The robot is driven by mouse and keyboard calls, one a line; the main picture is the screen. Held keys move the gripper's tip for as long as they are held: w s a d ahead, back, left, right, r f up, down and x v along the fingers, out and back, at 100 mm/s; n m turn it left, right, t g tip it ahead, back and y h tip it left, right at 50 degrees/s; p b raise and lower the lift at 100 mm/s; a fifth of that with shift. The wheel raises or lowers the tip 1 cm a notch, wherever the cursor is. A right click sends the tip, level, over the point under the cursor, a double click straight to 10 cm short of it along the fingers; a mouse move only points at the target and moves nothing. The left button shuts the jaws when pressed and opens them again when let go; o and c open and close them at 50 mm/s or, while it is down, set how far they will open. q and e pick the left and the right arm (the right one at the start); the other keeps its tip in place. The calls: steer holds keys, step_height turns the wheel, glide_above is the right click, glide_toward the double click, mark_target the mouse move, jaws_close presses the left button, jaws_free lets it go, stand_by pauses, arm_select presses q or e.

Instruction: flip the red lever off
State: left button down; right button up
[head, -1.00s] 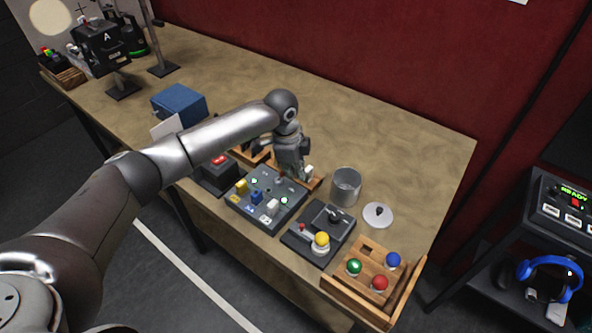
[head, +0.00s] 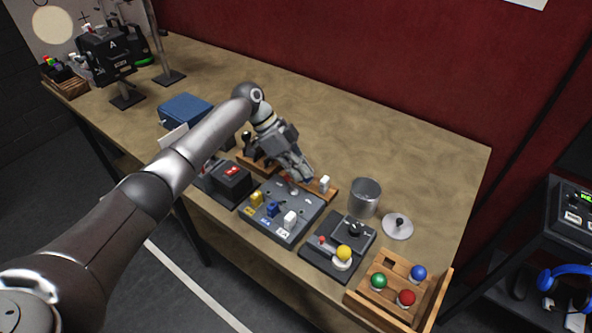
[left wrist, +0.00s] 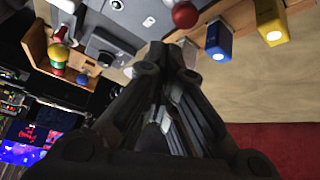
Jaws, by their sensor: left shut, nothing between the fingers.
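A small red-tipped lever (head: 322,240) stands on a dark box (head: 318,262) near the table's front edge, beside a yellow dome (head: 344,253). My left gripper (head: 307,178) is shut and empty. It slants down to the right above the back edge of the grey switch panel (head: 267,231), apart from the red lever. In the left wrist view its closed fingers (left wrist: 170,62) fill the middle. A red round knob (left wrist: 185,14) is cut off at the top edge there; I cannot tell if it is the same lever. My right gripper is not in view.
The panel carries yellow (head: 257,197), blue (head: 272,208) and white (head: 290,219) switches. A metal can (head: 365,198) and a wooden ball tray (head: 375,307) stand to the right.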

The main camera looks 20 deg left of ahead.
arm_select(q)
steer(key=shift+d+r, duration=0.15)
steer(key=shift+r, duration=0.3)
steer(key=shift+a+r+p, duration=0.15)
steer(key=shift+a+p, duration=0.05)
steer(key=shift+p, duration=0.25)
steer(key=shift+a+r, duration=0.1)
steer(key=shift+a, duration=0.05)
steer(key=w+d+b+v, duration=0.1)
steer(key=v, duration=0.8)
steer(key=shift+w+r+b, duration=0.2)
steer(key=shift+r+b, duration=0.15)
steer(key=shift+r, duration=0.15)
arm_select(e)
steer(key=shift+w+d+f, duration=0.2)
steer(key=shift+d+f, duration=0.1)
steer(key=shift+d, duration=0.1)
